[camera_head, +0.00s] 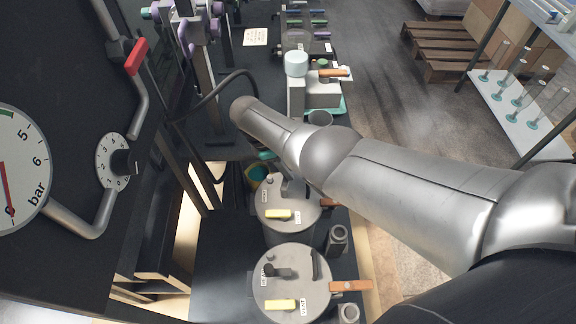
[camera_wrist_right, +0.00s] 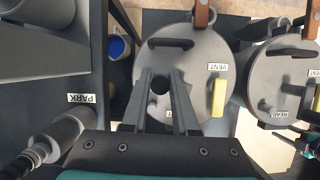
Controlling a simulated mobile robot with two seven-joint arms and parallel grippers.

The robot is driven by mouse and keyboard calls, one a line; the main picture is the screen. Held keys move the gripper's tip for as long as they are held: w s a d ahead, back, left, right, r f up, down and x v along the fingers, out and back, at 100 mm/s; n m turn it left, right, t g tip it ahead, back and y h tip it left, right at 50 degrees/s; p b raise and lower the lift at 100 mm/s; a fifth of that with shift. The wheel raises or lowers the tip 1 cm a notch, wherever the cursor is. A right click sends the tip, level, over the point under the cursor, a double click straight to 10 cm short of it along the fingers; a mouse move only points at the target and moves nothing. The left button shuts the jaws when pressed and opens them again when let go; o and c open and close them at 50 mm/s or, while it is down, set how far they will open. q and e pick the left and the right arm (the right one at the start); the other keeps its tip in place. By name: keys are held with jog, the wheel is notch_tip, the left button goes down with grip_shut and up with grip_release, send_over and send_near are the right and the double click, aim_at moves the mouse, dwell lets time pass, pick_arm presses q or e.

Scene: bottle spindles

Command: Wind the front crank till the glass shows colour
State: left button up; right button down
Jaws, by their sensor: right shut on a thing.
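Two round grey lidded vessels stand in a row, a near one (camera_head: 291,290) and a farther one (camera_head: 268,211). Each has a black handle and a yellow tab beside a VENT label. The near lid carries a dark crank-like lever (camera_head: 277,271), with nothing on it. My right gripper (camera_wrist_right: 160,85) is shut on a dark round knob (camera_wrist_right: 160,82) on the farther lid (camera_wrist_right: 205,60), as the right wrist view shows. In the head view my right arm hides part of that area. I cannot make out colour in any glass. My left gripper is not in view.
A pressure gauge (camera_head: 18,165) and a numbered dial (camera_head: 112,160) are on the dark panel at left. Orange handles (camera_head: 350,286) stick out right of the vessels. Grey cylinders (camera_head: 338,238) stand beside them. A blue-lined cup (camera_wrist_right: 118,47) stands beside the farther vessel.

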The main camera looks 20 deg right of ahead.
jog(key=shift+a, duration=0.1)
jog(key=c, duration=0.7)
grip_release()
jog(key=p+v, duration=0.5)
jog(key=v, duration=1)
jog(key=shift+r, duration=0.1)
